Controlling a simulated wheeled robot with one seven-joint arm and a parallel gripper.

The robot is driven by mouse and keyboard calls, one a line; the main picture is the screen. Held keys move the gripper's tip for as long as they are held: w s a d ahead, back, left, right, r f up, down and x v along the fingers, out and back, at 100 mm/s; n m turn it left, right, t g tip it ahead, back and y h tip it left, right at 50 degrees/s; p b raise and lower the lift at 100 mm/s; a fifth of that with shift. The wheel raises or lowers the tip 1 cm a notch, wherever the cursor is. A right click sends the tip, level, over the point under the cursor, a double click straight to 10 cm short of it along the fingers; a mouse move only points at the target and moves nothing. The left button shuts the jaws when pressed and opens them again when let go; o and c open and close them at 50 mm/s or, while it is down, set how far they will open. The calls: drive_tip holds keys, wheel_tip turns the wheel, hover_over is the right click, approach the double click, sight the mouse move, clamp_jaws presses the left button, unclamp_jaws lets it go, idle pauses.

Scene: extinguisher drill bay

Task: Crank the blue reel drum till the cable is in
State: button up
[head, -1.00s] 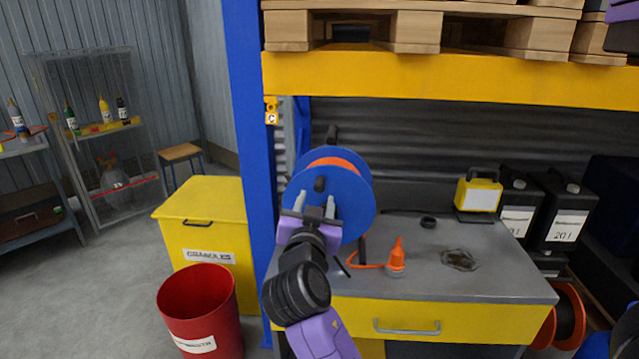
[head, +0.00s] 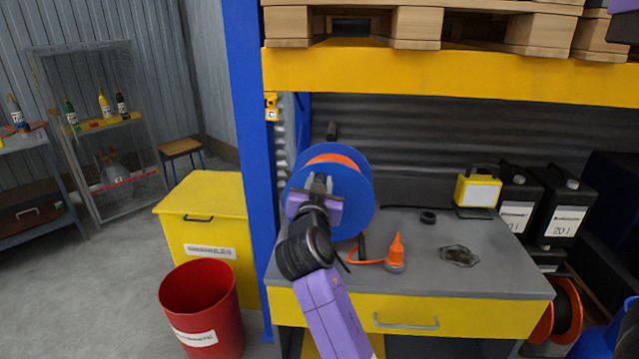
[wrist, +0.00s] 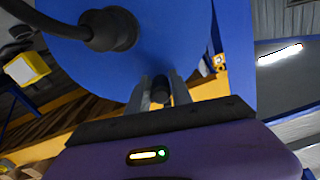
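The blue reel drum (head: 358,210) stands on the left of the grey bench, with orange cable (head: 340,160) wound between its flanges. A short run of orange cable lies on the bench, leading to an orange cone-shaped end piece (head: 396,250) with a grey base. My gripper (head: 319,184) is at the drum's front face. In the wrist view its fingers stand close on both sides of the dark crank knob (wrist: 160,90) and look shut on it. The drum's blue face fills the upper part of that view, with a black round part (wrist: 108,30) on it. In the head view my gripper mostly hides the knob.
A blue post (head: 249,160) rises left of the drum. A yellow shelf beam (head: 450,80) crosses above. A red bin (head: 200,310) stands at front left.

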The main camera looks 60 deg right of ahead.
clamp_jaws()
idle(1.1)
